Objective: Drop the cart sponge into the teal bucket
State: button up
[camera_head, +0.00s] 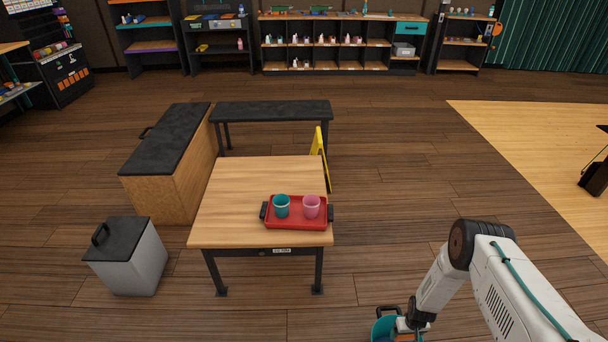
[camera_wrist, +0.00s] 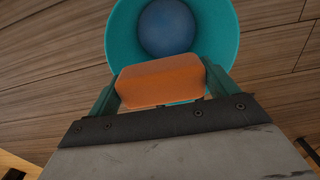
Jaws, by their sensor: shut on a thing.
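The teal bucket (camera_wrist: 222,22) fills the top of the wrist view, with a dark blue round surface inside it. An orange sponge (camera_wrist: 160,80) is between the fingers of my gripper (camera_wrist: 162,88), which is shut on it. The sponge overlaps the bucket's near rim in this view; its exact height above the bucket cannot be told. In the head view the bucket (camera_head: 380,328) is at the bottom edge, partly cut off, with my gripper (camera_head: 408,330) at its right side.
A wooden table (camera_head: 240,190) holds a red tray (camera_head: 295,224) with a teal cup (camera_head: 281,206) and a pink cup (camera_head: 311,207). A grey bin (camera_head: 140,265) stands left of it. Floor right of the table is clear.

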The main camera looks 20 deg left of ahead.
jog(key=shift+f, duration=0.15)
jog(key=o, duration=0.7)
jog(key=shift+r, duration=3.95)
